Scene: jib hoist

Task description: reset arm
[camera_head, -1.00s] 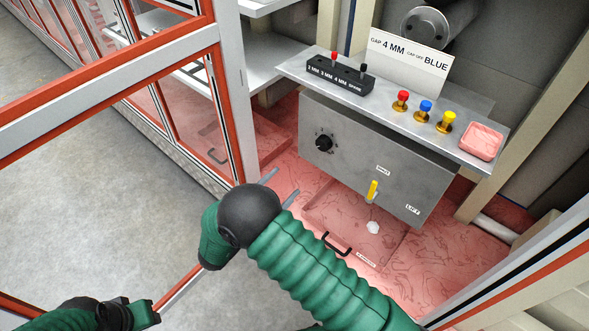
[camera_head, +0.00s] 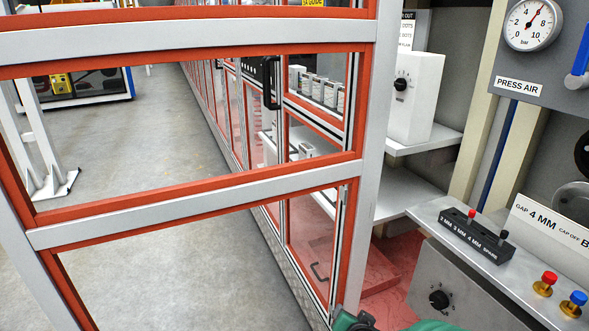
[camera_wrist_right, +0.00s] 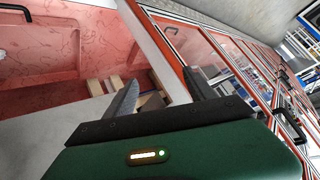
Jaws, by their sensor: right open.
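My right gripper (camera_wrist_right: 160,98) shows in the right wrist view with its two dark fingers apart and nothing between them. Beyond the fingers are an orange-framed door edge and a red-tinted cabinet interior. In the head view only a small green part of my arm (camera_head: 440,326) shows at the bottom edge; the gripper fingers are out of that view. My left gripper is not in the head view.
An orange-and-grey framed door (camera_head: 200,195) stands open across the left and middle. A grey control box (camera_head: 440,285) with a knob, red and blue buttons (camera_head: 573,303) and a gauge (camera_head: 533,24) are at right. Floor (camera_head: 140,260) is clear behind the door.

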